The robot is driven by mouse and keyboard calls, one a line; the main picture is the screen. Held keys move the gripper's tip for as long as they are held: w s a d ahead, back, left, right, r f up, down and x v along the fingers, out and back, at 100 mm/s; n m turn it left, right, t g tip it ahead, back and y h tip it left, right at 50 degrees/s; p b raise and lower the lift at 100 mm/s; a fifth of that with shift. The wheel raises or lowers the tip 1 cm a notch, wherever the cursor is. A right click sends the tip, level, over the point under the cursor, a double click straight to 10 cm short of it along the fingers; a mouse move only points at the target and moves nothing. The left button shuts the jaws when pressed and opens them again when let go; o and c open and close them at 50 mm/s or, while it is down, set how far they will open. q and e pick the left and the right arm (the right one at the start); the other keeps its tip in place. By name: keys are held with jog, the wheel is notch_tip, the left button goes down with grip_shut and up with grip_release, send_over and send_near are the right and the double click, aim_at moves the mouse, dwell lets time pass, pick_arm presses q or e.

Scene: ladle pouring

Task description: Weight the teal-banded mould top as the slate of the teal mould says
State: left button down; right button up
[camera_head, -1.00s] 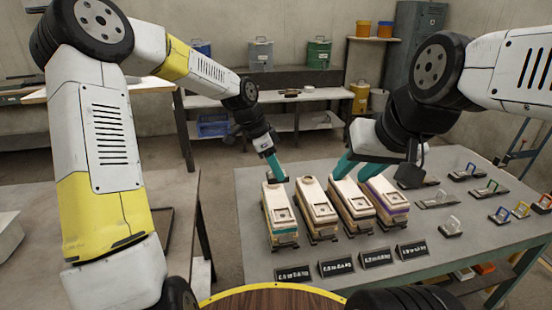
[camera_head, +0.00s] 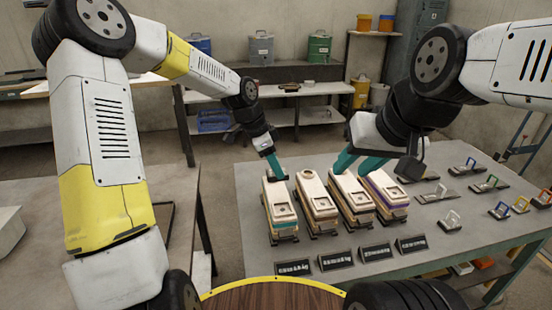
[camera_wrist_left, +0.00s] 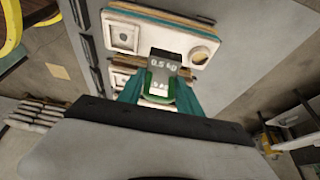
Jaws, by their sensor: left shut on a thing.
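My left gripper (camera_head: 277,170) is shut on a dark weight marked 0.5 kg (camera_wrist_left: 163,68) with a green handle (camera_wrist_left: 158,85). The weight is at the far end of the teal-banded mould (camera_head: 281,211), the leftmost of the row. In the left wrist view the weight overlaps the cream top of this mould (camera_wrist_left: 122,36), between a square recess and a round hole; I cannot tell whether it touches. My right gripper (camera_head: 358,162) looks open behind the moulds on the right. The leftmost slate (camera_head: 294,268) stands before the teal mould; its writing is too small to read.
Three more moulds (camera_head: 318,203) stand close on the right, the farthest with a purple band (camera_head: 393,212). More slates (camera_head: 375,253) line the front. Several weights with coloured handles (camera_head: 488,185) stand on the right of the table (camera_head: 465,232).

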aim_at(271, 173)
pick_arm(q)
jog(key=shift+f, duration=2.7)
jog(key=shift+f, duration=0.25)
jog(key=c, duration=0.7)
grip_release()
jog(key=v, duration=0.6)
jog(key=shift+a+r, duration=0.15)
jog(key=shift+r, duration=0.1)
jog(key=shift+s+a+r, duration=0.15)
jog(key=shift+a+r, duration=0.15)
jog(key=shift+r, duration=0.35)
jog(key=s+a+r+n+t, duration=0.1)
jog(key=s+a+r+n, duration=0.2)
jog(key=s+r+n, duration=0.2)
jog(key=s+a+r+n+t+y, duration=0.1)
jog(key=s+a+r+n, duration=0.3)
jog(key=s, duration=0.7)
jog(key=s+a+r+n+t+y, duration=0.1)
jog(key=s+a+r+n+t, duration=0.2)
jog(key=s+r+n, duration=0.3)
jog(key=shift+s+a+r, duration=0.1)
jog(key=shift+s+a, duration=0.15)
jog(key=shift+s, duration=0.35)
jog(key=shift+s+a+r, duration=0.1)
jog(key=shift+s+a, duration=0.15)
jog(key=shift+s, duration=0.4)
